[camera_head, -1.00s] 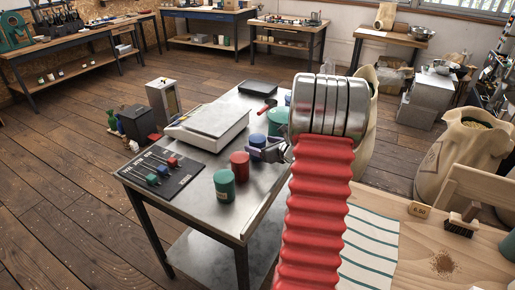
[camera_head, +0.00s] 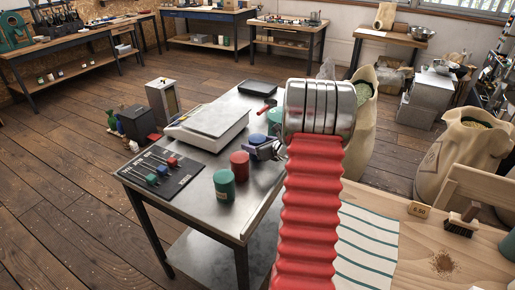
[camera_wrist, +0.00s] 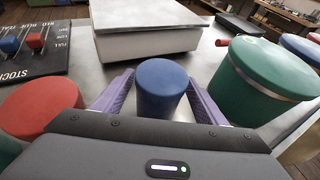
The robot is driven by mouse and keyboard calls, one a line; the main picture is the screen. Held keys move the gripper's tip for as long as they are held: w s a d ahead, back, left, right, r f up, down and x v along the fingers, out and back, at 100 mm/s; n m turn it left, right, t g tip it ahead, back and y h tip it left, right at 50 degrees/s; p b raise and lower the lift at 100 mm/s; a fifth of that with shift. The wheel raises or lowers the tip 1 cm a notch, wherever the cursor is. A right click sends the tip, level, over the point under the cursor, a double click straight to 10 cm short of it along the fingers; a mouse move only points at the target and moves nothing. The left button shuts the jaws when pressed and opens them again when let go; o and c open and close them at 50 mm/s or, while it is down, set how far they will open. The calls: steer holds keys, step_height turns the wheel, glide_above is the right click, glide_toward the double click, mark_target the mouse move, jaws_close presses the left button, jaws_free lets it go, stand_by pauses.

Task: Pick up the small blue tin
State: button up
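The small blue tin (camera_wrist: 161,88) stands upright between the two purple fingers of my gripper (camera_wrist: 162,92) in the wrist view. The fingers are open, one on each side of the tin, with narrow gaps visible near its front. The tin's lower front is partly hidden by the gripper body. In the head view the blue tin (camera_head: 256,138) stands on the metal table (camera_head: 205,207), and my gripper (camera_head: 262,151) is low at its near side. My red-sleeved arm hides part of the table's right side.
A red tin (camera_head: 239,165) and a green tin (camera_head: 224,186) stand nearer the front. A larger green tin (camera_wrist: 268,80) is close to the right finger. A scale (camera_head: 208,125) stands behind left, and a labelled board (camera_head: 160,174) lies at left. A wooden counter (camera_head: 430,245) is at right.

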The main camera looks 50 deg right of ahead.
steer(key=c, duration=1)
steer(key=shift+r, duration=0.1)
step_height(320, 180, up, 10)
steer(key=shift+f, duration=0.1)
stand_by(0.5)
